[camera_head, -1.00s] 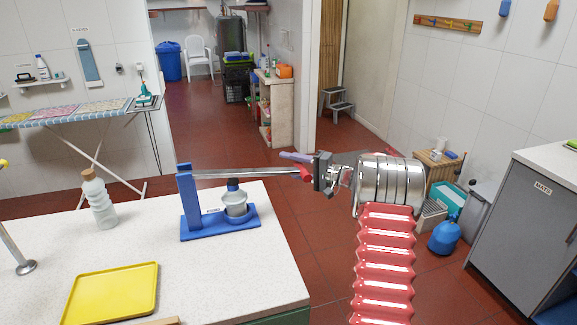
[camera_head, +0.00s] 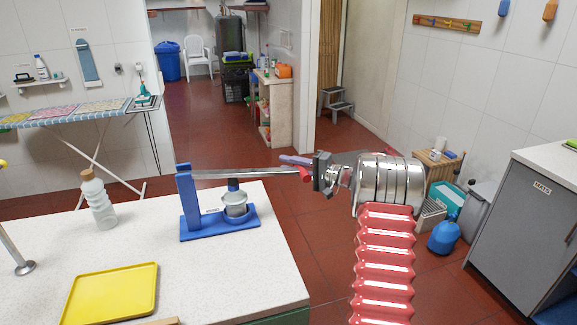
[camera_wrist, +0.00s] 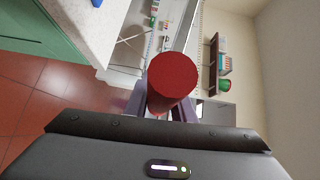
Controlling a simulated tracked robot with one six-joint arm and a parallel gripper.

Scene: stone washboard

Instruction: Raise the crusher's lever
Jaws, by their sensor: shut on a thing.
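The blue crusher (camera_head: 187,202) stands on the white counter, with a small blue-capped pot (camera_head: 234,203) on its base. Its long metal lever (camera_head: 245,174) runs roughly level from the top of the post out to the right, past the counter's edge. My gripper (camera_head: 302,168) is at the lever's outer end and is shut on its red grip (camera_head: 306,174). In the wrist view the round end of the red grip (camera_wrist: 172,77) shows between my fingers, which are partly hidden behind it.
A clear bottle (camera_head: 99,202) and a yellow tray (camera_head: 112,293) stand on the counter (camera_head: 220,285) left of and in front of the crusher. An ironing board (camera_head: 75,114) is behind. Open red floor lies right of the counter.

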